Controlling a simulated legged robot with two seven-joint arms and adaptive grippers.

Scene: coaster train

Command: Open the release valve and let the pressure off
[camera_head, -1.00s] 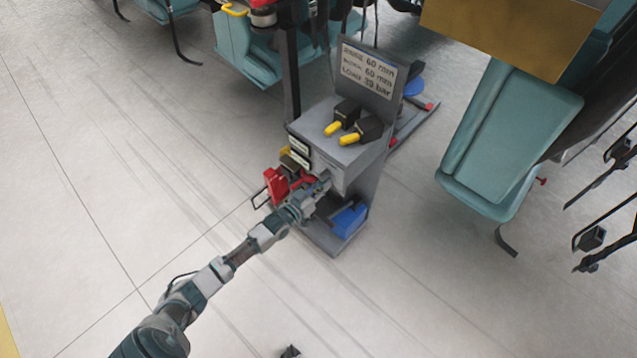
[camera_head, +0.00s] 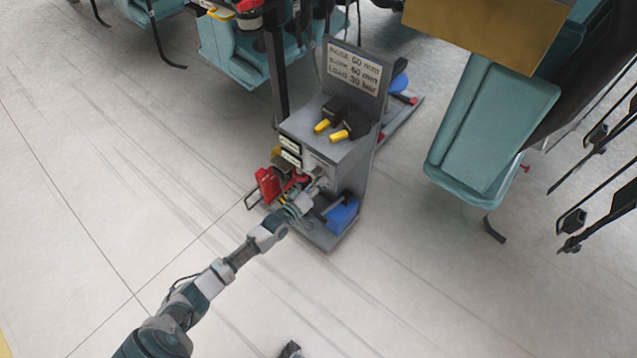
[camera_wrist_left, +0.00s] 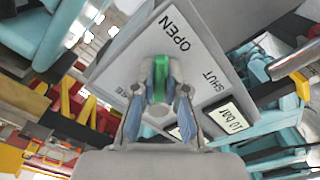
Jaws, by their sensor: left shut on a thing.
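The release valve's green handle (camera_wrist_left: 161,70) shows in the left wrist view, on a grey panel (camera_wrist_left: 130,70) lettered OPEN and SHUT. My left gripper (camera_wrist_left: 160,95) is shut on this handle, one finger on each side. The fingers hide part of the handle, so I cannot tell exactly which label it points to. A small display (camera_wrist_left: 232,120) beside SHUT seems to read 10 bar. In the head view my left gripper (camera_head: 316,183) reaches the front of the grey pump stand (camera_head: 350,150).
Two black levers with yellow grips (camera_head: 338,132) lie on the stand's top. A red part (camera_head: 268,184) and a blue block (camera_head: 341,215) sit low on it. Teal seats (camera_head: 490,125) stand to the right and behind.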

